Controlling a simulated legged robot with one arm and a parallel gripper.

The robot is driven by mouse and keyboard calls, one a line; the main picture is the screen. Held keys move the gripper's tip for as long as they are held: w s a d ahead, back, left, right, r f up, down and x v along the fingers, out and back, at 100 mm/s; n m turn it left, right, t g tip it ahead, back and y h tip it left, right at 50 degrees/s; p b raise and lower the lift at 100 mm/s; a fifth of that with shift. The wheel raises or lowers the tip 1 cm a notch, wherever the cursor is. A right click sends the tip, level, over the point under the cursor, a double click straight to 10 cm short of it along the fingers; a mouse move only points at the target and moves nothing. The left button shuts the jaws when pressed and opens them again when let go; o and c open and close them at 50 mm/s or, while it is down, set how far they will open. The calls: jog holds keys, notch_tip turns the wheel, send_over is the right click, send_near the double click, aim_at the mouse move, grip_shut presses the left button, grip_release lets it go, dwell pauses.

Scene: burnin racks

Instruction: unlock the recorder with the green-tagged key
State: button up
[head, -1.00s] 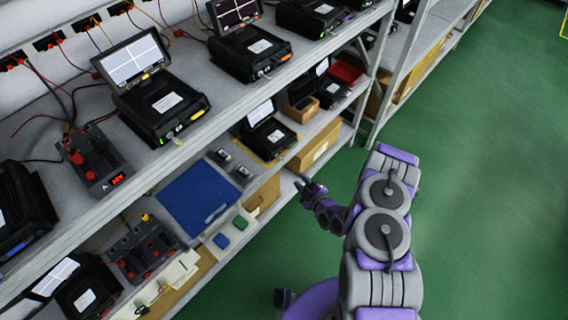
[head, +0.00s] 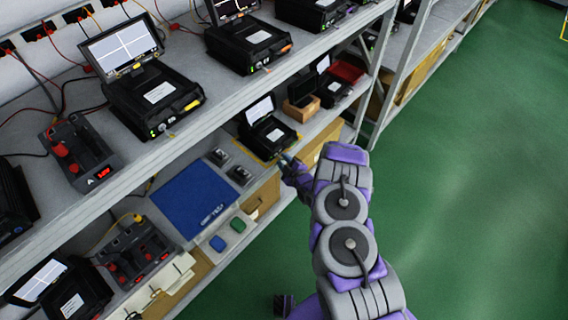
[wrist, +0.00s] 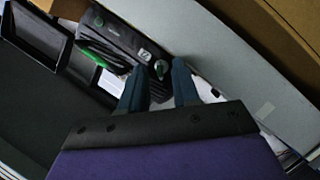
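The recorder (head: 267,137) is a black case with a raised, lit screen, on the lower shelf in the head view. My gripper (wrist: 160,72) points at this panel's end. In the head view my gripper (head: 287,160) is at the recorder's front corner.
The shelf edge (wrist: 235,55) runs close beside my gripper. A cardboard box (head: 322,140) stands near on the right. A blue mat (head: 193,198) and two small dark items lie to the left, with blue and green pieces on a pale tray. The upper shelf overhangs; the green floor is clear.

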jog(key=shift+a, duration=0.1)
grip_shut()
jog(key=shift+f, duration=0.1)
dwell(0.3)
jog(key=shift+p, duration=0.4)
jog(key=shift+w+d+m+g+y+b, duration=0.2)
jog(key=shift+m+g+y, duration=0.8)
jog(key=shift+m, duration=1.05)
jog(key=shift+w+d+m+g+y+b, duration=0.15)
jog(key=shift+m+g+y, duration=0.8)
jog(key=shift+m, duration=1.15)
jog(key=shift+w+d+m+g+y+b, duration=0.2)
jog(key=shift+m+g+y, duration=0.75)
jog(key=shift+m, duration=1.1)
